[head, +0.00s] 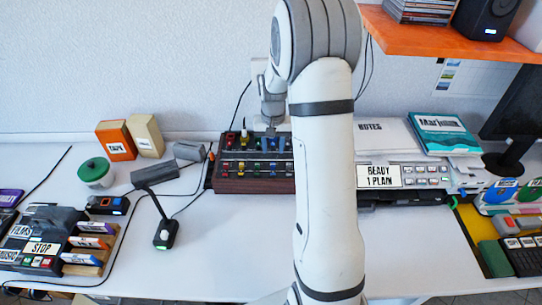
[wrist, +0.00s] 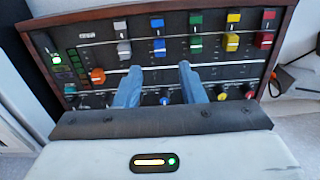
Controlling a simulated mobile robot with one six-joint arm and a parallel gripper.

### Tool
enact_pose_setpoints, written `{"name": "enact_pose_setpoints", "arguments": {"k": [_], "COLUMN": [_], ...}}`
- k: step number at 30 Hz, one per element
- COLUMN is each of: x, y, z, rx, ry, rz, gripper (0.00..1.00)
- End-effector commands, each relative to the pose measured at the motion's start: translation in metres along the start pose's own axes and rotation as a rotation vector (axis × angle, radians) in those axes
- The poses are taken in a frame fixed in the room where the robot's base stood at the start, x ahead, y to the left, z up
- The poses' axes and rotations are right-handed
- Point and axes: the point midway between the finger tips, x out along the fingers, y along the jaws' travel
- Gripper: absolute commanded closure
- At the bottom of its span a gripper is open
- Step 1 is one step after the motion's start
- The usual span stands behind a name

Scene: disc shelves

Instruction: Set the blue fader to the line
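The mixer panel (head: 255,185) stands at the back of the desk, behind my arm; its dark face with a wooden frame also fills the wrist view (wrist: 285,48). In the wrist view the blue fader cap (wrist: 159,46), with a pale stripe, sits between a grey cap and a green one. A second blue block (wrist: 157,23) lies above it in the same column. Thin pale lines (wrist: 220,64) cross the panel below the caps. My gripper (wrist: 161,78) is open and empty, its two blue-grey fingers over the panel, below the blue cap in the picture. Contact with the panel is unclear.
Grey (wrist: 123,49), green (wrist: 196,41), yellow (wrist: 232,42) and red (wrist: 264,40) caps share the row. An orange cap (wrist: 97,76) sits left of the fingers. Several knobs lie below. In the head view a grey box (head: 155,170) stands left of the mixer.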

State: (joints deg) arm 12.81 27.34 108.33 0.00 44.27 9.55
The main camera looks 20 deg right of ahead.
Motion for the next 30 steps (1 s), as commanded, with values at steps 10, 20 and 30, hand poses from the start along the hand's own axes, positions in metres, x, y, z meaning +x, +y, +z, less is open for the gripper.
{"name": "enact_pose_setpoints", "arguments": {"k": [10, 20, 30], "x": [0.054, 0.070, 0.069], "y": [0.001, 0.001, 0.002], "z": [0.001, 0.001, 0.001], "rx": [0.000, 0.002, 0.002], "ry": [-0.004, -0.001, -0.001], "rz": [0.001, 0.000, 0.000], "gripper": [0.64, 0.64, 0.81]}}
